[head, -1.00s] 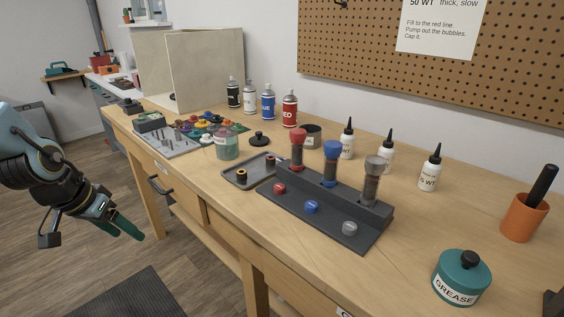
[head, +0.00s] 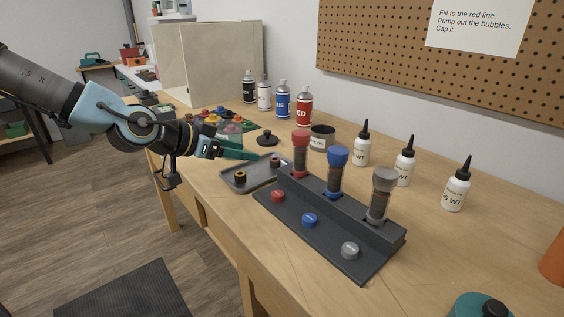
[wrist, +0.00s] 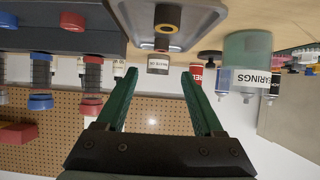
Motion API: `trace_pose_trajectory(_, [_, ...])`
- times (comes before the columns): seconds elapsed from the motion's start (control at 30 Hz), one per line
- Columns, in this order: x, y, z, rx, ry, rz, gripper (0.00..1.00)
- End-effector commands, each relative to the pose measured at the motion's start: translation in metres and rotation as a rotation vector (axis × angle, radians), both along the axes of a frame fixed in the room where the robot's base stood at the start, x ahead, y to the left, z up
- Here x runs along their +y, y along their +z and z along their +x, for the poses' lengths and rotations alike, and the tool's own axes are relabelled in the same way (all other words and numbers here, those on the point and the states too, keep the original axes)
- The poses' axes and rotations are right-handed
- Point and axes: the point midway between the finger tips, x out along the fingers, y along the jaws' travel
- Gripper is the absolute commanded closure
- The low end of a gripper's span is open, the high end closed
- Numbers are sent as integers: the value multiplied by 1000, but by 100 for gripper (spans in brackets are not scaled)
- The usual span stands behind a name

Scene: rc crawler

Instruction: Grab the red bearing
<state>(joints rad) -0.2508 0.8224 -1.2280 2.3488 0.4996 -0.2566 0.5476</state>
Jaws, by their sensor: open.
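My gripper (head: 246,154) is open and empty, its green fingers over the far side of the grey tray (head: 228,184). The wrist view is upside down and shows the open fingers (wrist: 160,72) with nothing between them. A small dark reddish piece (head: 275,161) stands in the tray near the fingertips; I cannot tell if it is the red bearing. A black piece with an orange ring (head: 240,177) stands nearer the front. A greenish jar labelled for bearings (wrist: 247,55) shows in the wrist view; my gripper partly hides it in the head view.
A dark stand (head: 335,235) holds red, blue and grey capped shocks right of the tray. A dark tin (head: 321,138), spray cans (head: 304,107) and white bottles (head: 361,148) stand behind. Several coloured parts (head: 208,114) lie farther left.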

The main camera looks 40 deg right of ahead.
Motion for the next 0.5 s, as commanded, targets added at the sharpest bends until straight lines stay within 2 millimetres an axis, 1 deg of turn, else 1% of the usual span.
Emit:
trace_pose_trajectory(0.03, [-5, -8, -1, -1, -2, -1, 31])
trace_pose_trajectory(0.17, [-20, -18, -2, 0, -4, -1, 31])
trace_pose_trajectory(0.23, [-28, -16, -3, 2, -4, 0, 31])
trace_pose_trajectory(0.3, [-35, -20, -3, 1, -4, 0, 31])
trace_pose_trajectory(0.5, [-45, -26, -3, 1, 0, 1, 31])
